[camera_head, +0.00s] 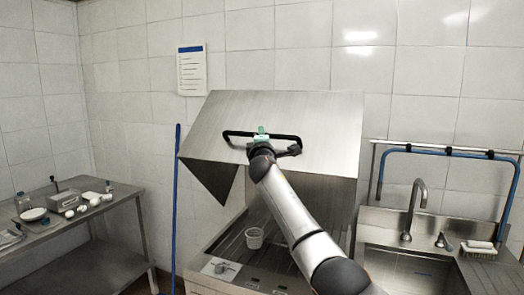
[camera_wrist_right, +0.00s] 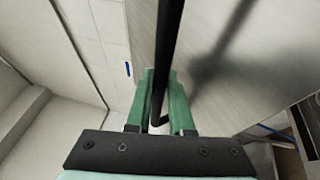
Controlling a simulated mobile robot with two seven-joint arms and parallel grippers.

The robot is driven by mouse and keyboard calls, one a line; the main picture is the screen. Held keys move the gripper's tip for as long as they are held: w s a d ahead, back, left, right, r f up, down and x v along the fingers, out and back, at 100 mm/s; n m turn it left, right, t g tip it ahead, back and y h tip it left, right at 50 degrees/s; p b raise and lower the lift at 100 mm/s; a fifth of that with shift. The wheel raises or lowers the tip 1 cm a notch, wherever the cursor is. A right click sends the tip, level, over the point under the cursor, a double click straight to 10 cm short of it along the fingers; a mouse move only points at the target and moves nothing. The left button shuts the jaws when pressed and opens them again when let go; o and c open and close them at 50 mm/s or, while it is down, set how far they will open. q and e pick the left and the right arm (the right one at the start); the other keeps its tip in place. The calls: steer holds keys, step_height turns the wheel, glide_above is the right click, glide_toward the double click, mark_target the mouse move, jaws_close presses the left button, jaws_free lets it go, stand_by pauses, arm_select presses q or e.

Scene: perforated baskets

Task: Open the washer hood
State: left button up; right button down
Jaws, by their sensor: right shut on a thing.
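The washer hood (camera_head: 285,115) is a brushed steel cover, raised and tilted above the washer bed in the head view. A black bar handle (camera_head: 237,134) runs across its front face. My right gripper (camera_head: 261,131) is at the middle of that handle. In the right wrist view, the green fingers of my right gripper (camera_wrist_right: 160,100) are on both sides of the black handle (camera_wrist_right: 169,40), shut on it. Under the hood a white perforated basket (camera_head: 254,238) stands on the washer bed. My left gripper is not in view.
A steel sink with a tap (camera_head: 411,208) and a blue hose (camera_head: 440,152) is at the right. A side table (camera_head: 110,208) with small items stands at the left. A blue pole (camera_head: 176,200) leans by the wall left of the washer.

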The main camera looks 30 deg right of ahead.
steer(key=shift+w+d+r, duration=0.15)
steer(key=shift+d+r, duration=0.05)
steer(key=shift+r, duration=0.35)
steer(key=shift+w+d+r, duration=0.15)
steer(key=shift+r, duration=0.35)
steer(key=c, duration=0.8)
jaws_free()
steer(key=shift+f, duration=0.15)
steer(key=shift+s+a+f, duration=0.15)
steer(key=shift+s+a, duration=0.05)
steer(key=shift+s, duration=0.2)
steer(key=shift+s+a+f+b, duration=0.1)
steer(key=shift+s+a+b, duration=0.15)
steer(key=shift+s+b, duration=0.3)
steer(key=b+v, duration=0.3)
steer(key=v, duration=0.7)
steer(key=shift+s+r, duration=0.2)
